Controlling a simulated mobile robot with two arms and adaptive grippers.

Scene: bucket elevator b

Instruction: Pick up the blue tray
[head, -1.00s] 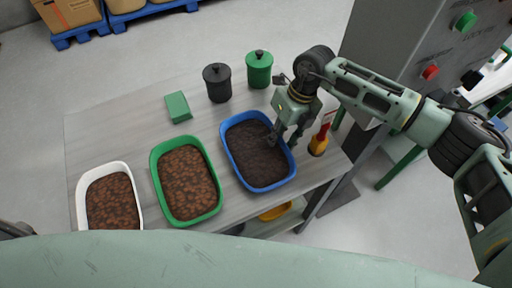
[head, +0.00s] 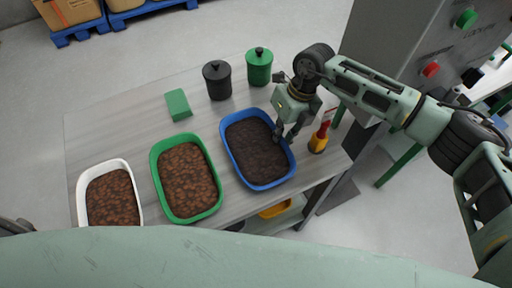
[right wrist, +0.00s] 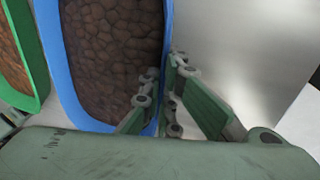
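The blue tray (head: 226,149), filled with dark brown lumps, sits on the grey table near its right end. My right gripper (head: 286,138) is at the tray's right side, with one finger inside the rim and one outside. In the right wrist view the fingers (right wrist: 162,85) close in on the blue rim (right wrist: 166,40) from both sides and look shut on it. The tray rests on or very near the table; I cannot tell whether its base is clear. My left gripper is not visible; only a dark piece shows at the left edge of the head view.
A green tray (head: 157,178) and a white tray (head: 81,205) stand to the left. Black (head: 217,80) and green (head: 259,66) canisters and a green box (head: 178,105) are behind. A red-and-yellow tool (head: 319,139) stands close right of the gripper, before a grey cabinet (head: 385,50).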

